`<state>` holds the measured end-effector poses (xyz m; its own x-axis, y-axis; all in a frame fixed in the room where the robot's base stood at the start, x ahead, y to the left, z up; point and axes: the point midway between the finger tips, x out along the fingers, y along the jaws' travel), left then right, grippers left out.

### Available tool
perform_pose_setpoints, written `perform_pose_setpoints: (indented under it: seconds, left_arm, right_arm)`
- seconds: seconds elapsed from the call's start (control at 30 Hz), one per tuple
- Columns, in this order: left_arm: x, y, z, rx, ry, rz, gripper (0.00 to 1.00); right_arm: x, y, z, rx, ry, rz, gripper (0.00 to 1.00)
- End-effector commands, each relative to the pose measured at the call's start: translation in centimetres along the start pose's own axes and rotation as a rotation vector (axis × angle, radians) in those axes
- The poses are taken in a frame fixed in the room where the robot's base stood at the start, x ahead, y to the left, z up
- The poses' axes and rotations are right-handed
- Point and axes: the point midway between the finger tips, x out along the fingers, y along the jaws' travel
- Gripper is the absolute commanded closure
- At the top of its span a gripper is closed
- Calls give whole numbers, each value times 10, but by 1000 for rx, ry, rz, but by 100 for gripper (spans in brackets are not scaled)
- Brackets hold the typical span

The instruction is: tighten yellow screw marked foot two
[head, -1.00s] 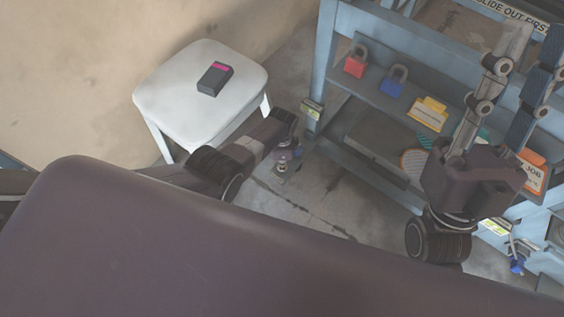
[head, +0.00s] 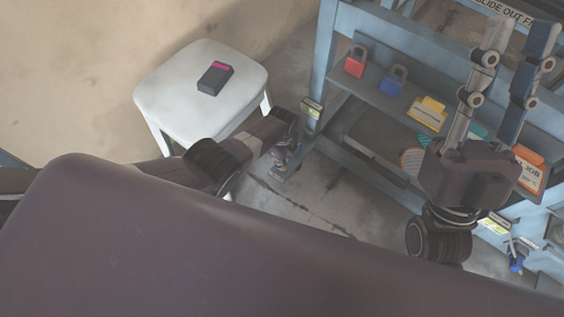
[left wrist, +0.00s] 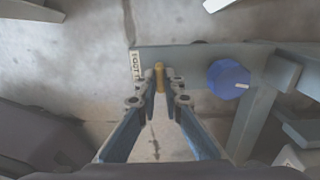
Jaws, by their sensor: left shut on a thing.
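The yellow screw (left wrist: 160,76) sits at the edge of a grey-blue beam in the left wrist view, beside a label reading "FOOT" (left wrist: 137,67); its number is too small to read. My left gripper (left wrist: 160,84) is shut on the screw, one finger on each side, hiding part of it. In the head view my left gripper (head: 288,150) is low beside the frame's near-left leg, and the screw cannot be made out there. My right gripper (head: 517,32) is raised in front of the frame, empty, fingers apart.
A blue knob (left wrist: 229,79) is on the beam just right of the screw. The blue frame's shelf (head: 362,88) holds a red padlock (head: 355,62), a blue padlock (head: 393,80) and tags. A white stool (head: 165,95) with a dark box (head: 215,78) stands at left.

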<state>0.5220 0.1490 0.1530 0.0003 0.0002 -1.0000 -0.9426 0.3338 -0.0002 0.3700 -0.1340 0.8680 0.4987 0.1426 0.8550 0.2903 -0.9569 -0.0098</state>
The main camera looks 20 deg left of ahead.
Motion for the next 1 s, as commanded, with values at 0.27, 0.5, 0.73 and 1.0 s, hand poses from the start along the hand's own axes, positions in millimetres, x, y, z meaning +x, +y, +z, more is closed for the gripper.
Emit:
perform_pose_setpoints:
  seconds: [0.27, 0.5, 0.73, 1.0]
  left_arm:
    - [0, 0, 0, 26, 0, 1, 100]
    - [0, 0, 0, 26, 0, 1, 100]
    - [0, 0, 0, 25, 0, 1, 75]
    - [0, 0, 0, 24, 0, 0, 75]
  right_arm:
    - [0, 0, 0, 0, 1, 0, 75]
    - [0, 0, 0, 0, 2, 0, 75]
    - [0, 0, 0, 0, 1, 0, 75]
    - [-1, 0, 2, -1, -3, 0, 75]
